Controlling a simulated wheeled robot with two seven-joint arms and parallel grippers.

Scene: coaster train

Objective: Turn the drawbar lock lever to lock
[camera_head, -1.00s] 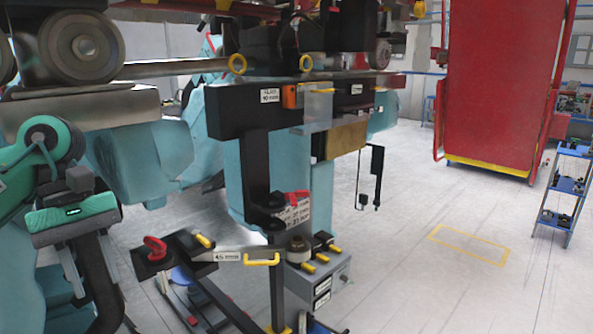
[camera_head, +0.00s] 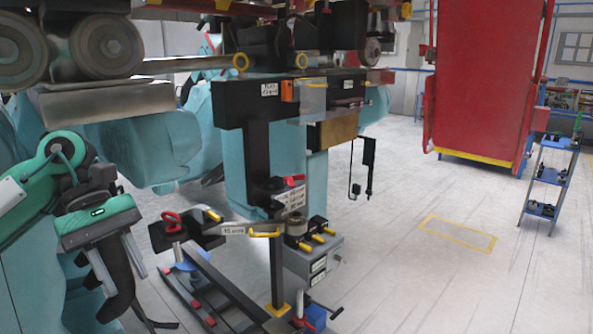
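My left arm comes in from the left in green and white. Its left gripper (camera_head: 118,288) hangs fingers down below a green wrist block, left of the drawbar parts and apart from them; I cannot tell how wide its fingers stand. A red handle (camera_head: 172,219) stands on a black block at the left end of a labelled grey bar (camera_head: 233,229). Yellow handles sit on this bar. My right gripper is not in view.
A grey box (camera_head: 318,262) with yellow-handled parts stands right of the black post. Dark rails with red pieces lie below on the floor. A red panel (camera_head: 480,85) and a blue shelf cart (camera_head: 551,180) stand farther right.

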